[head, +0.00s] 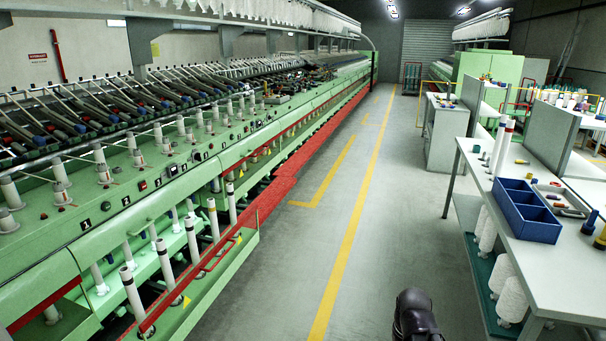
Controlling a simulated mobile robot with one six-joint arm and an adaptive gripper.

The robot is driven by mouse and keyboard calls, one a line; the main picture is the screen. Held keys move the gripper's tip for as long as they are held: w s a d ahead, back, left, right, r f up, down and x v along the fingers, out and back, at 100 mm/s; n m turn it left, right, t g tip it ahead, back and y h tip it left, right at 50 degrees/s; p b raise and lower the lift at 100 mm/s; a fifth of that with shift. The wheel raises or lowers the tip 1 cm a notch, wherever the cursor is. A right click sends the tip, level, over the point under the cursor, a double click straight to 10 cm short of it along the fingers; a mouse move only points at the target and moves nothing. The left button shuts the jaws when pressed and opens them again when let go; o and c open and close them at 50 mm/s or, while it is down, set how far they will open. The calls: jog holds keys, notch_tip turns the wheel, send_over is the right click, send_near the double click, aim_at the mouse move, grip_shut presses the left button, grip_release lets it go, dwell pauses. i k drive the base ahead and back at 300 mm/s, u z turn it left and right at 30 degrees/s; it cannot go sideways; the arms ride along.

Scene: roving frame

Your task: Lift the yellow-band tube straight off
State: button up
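A row of white tubes stands upright on pegs along the low green trough at the left. One tube (213,219) in this row seems to carry a yellowish band near its top; it is small here, so I am not sure of the colour. A nearer white tube (191,241) and the nearest one (132,293) stand in the same row with no clear yellow band. A dark rounded part at the bottom edge looks like my own arm. My gripper is not in view.
The long green spinning machine (150,190) fills the left, with a red rail along its trough. A grey aisle with a yellow floor line (345,255) is clear. At right, a table (478,166) holds a blue divided bin (527,229), tubes and cones.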

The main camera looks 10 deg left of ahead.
aim_at(211, 203)
jog(key=u, duration=0.65)
jog(key=i, duration=0.95)
jog(key=u, duration=0.45)
